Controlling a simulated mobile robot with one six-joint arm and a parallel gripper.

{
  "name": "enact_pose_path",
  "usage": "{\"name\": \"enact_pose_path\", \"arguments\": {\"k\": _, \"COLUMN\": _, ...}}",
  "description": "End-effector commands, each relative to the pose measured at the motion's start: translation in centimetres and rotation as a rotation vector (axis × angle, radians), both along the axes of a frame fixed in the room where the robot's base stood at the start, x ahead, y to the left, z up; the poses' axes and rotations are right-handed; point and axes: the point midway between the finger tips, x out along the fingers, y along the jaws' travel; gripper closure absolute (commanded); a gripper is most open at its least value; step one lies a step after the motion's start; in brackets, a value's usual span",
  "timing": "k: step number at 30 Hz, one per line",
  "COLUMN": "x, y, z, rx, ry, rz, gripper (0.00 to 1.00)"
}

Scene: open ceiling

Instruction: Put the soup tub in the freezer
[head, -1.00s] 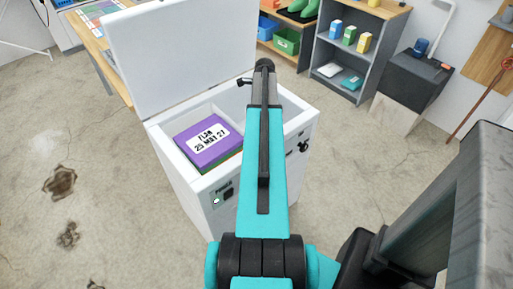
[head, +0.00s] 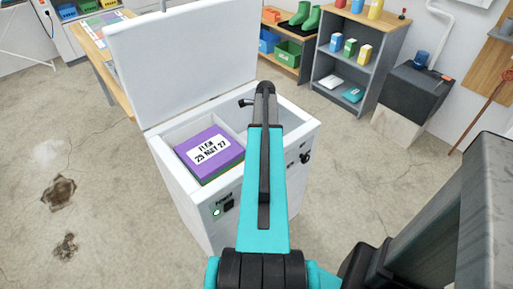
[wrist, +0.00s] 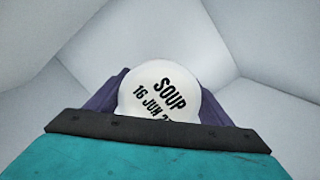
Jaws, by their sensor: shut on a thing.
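The soup tub (wrist: 160,88) shows in the wrist view as a round white lid reading "SOUP 16 JUN", the end of the date cut off. My gripper (wrist: 160,104) is shut on it, with dark jaws at its left and right sides. Pale walls slope around it in that view. The white chest freezer (head: 232,196) stands open in the head view, its lid (head: 185,62) raised at the back. My arm reaches over the freezer's right compartment; my gripper and the tub are hidden behind the arm there.
The freezer's left compartment holds a purple box (head: 207,147) labelled FLAN 25 MAY 27, with green beneath it. A divider separates the compartments. A grey shelf (head: 362,62), a dark cabinet (head: 416,95) and a wooden table (head: 97,50) stand behind. The floor at left is mostly clear.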

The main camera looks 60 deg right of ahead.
Motion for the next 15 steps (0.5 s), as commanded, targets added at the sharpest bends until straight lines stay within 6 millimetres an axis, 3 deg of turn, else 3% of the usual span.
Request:
{"name": "enact_pose_path", "arguments": {"k": 6, "x": 0.0, "y": -0.1, "z": -2.4, "rx": 0.0, "ry": 0.0, "rz": 0.0, "gripper": 0.68}}
{"name": "enact_pose_path", "arguments": {"k": 15, "x": -0.1, "y": 0.0, "z": -2.8, "rx": 0.0, "ry": 0.0, "rz": -0.001, "gripper": 0.68}}
